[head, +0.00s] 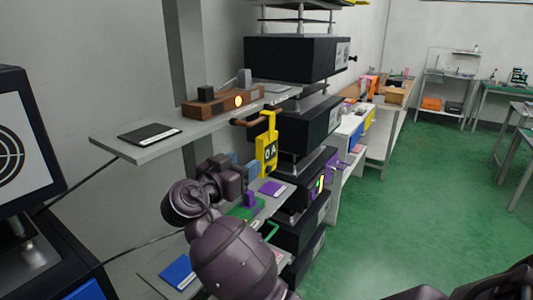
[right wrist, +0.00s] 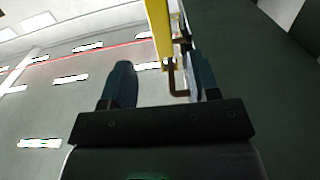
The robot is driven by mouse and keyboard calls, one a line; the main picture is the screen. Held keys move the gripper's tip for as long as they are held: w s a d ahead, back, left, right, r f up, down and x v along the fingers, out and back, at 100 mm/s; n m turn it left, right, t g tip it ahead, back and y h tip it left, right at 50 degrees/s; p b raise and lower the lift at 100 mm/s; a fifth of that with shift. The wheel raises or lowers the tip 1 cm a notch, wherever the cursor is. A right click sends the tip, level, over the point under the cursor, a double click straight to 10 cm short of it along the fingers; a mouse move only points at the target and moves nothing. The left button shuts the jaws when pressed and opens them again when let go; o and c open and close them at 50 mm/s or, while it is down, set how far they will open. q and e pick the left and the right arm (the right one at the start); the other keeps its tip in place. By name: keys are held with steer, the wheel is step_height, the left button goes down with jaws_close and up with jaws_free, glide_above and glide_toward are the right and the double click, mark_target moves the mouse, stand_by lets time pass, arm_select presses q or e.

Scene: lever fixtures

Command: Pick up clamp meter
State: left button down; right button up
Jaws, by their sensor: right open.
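The yellow clamp meter (head: 267,152) stands upright beside the shelf's front end, with a dark display face towards the head camera. A brown hooked bar (head: 245,122) lies near its top. My right gripper (head: 246,168) is just left of the meter's lower part in the head view. In the right wrist view my right gripper (right wrist: 162,80) is open. The yellow meter (right wrist: 158,25) shows beyond the gap between its fingers, nearer the right finger, and contact is not clear. My left gripper is not in view.
The grey shelf (head: 155,147) holds a dark flat pad (head: 150,133) and a wooden block with a lit round spot (head: 220,103). Black instrument boxes (head: 295,60) are stacked just behind and right of the meter. A monitor (head: 25,140) stands at left. Green floor (head: 420,200) is open at right.

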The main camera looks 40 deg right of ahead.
mark_target(259, 151)
steer(key=x, duration=0.4)
steer(key=shift+p+x, duration=0.6)
steer(key=shift+x, duration=2)
steer(key=shift+w, duration=0.1)
jaws_close()
steer(key=shift+a+r, duration=0.1)
steer(key=shift+r, duration=0.05)
